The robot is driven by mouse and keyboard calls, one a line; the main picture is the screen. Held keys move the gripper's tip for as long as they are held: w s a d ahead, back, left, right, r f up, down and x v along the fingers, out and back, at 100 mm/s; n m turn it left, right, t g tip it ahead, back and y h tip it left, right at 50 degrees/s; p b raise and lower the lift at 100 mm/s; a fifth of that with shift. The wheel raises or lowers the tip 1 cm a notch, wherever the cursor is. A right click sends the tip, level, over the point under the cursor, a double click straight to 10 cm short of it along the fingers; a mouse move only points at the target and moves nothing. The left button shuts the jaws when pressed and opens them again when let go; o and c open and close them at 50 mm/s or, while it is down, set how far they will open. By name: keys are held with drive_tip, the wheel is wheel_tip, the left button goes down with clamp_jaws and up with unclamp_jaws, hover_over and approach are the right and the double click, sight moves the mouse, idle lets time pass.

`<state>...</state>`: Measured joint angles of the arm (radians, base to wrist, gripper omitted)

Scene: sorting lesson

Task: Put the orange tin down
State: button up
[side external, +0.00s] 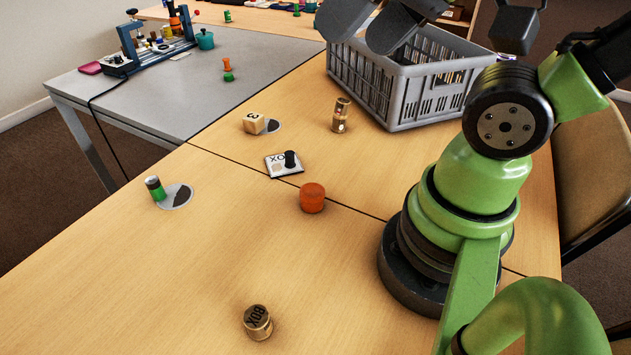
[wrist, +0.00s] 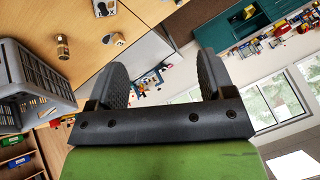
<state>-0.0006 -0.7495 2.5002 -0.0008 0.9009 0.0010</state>
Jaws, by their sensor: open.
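The orange tin (side external: 312,198) stands upright on the wooden table, near the middle of the side view, close to the dark seam between table sections. Nothing touches it. It does not show in the wrist view. My gripper (side external: 358,38) is raised at the top of the side view, above the grey crate and well away from the tin. In the wrist view my gripper (wrist: 163,75) has its two dark fingers wide apart with nothing between them.
The grey crate (side external: 437,108) stands behind the tin. The front table is mostly clear.

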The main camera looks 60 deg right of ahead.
wheel_tip(320, 180, down, 6)
drive_tip(key=w+n+g+h, duration=0.2)
drive_tip(key=w+n+g, duration=0.1)
drive_tip(key=n+g, duration=0.25)
drive_tip(key=n+t+h, duration=0.3)
drive_tip(key=n+h, duration=1)
drive_tip(key=n, duration=0.8)
approach(312, 193)
drive_tip(key=shift+w+d+m, duration=0.15)
drive_tip(key=shift+d+m, duration=0.1)
drive_tip(key=shift+d, duration=0.15)
drive_tip(key=shift+d+f+y, duration=0.1)
drive_tip(key=shift+f+y, duration=0.2)
drive_tip(key=x, duration=0.4)
drive_tip(key=shift+w+d, duration=0.1)
drive_tip(key=shift+d, duration=0.05)
drive_tip(key=shift+r+x, duration=0.2)
drive_tip(key=shift+x, duration=2.5)
drive_tip(key=shift+c, duration=0.3)
drive_tip(key=c, duration=1)
